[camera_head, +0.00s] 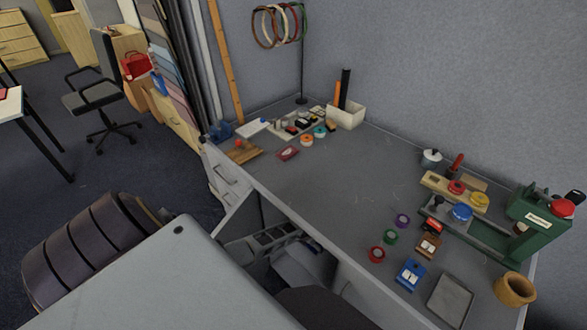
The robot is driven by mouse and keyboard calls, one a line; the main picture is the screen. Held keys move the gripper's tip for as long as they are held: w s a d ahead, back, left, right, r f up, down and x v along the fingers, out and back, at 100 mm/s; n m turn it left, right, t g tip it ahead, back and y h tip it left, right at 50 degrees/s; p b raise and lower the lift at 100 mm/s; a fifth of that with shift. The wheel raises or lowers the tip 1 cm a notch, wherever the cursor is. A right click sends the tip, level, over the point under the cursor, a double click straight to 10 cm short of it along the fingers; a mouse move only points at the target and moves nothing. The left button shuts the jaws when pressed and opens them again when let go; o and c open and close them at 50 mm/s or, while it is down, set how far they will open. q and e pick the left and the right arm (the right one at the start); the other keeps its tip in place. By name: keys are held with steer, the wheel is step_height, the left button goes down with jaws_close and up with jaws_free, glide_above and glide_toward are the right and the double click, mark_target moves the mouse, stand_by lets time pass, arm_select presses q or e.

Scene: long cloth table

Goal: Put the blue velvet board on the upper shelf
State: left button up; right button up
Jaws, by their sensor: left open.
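I cannot pick out a blue velvet board for certain in the head view. Several flat coloured panels (172,62), some bluish, lean upright in a row at the back left beyond the table. I cannot make out an upper shelf. Pale grey parts with dark slots (268,240) show low beside the table's front edge. My left gripper seems to be in this area, open with nothing seen in it, but its fingertips are not distinct. My right gripper is not in view.
The long grey table (340,180) has a clear middle. A green machine (535,222), coloured rolls, a shallow grey tray (450,300) and a tan ring-shaped pot (515,289) crowd its right part. A white box (346,116) stands at the back. An office chair (95,95) stands left.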

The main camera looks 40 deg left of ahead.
mark_target(309, 247)
arm_select(q)
steer(key=shift+v, duration=0.85)
steer(key=shift+s+r+p, duration=0.25)
steer(key=shift+r+p, duration=0.3)
steer(key=shift+r, duration=0.1)
steer(key=shift+s, duration=0.3)
steer(key=shift+s+a, duration=0.1)
steer(key=shift+s, duration=0.35)
steer(key=shift+s+a+p, duration=0.1)
steer(key=shift+s+p, duration=0.25)
steer(key=shift+s, duration=1.15)
steer(key=shift+s+a, duration=0.1)
steer(key=shift+s, duration=1.05)
steer(key=shift+s+a+p, duration=0.15)
steer(key=shift+s+p, duration=0.25)
steer(key=shift+s, duration=2.2)
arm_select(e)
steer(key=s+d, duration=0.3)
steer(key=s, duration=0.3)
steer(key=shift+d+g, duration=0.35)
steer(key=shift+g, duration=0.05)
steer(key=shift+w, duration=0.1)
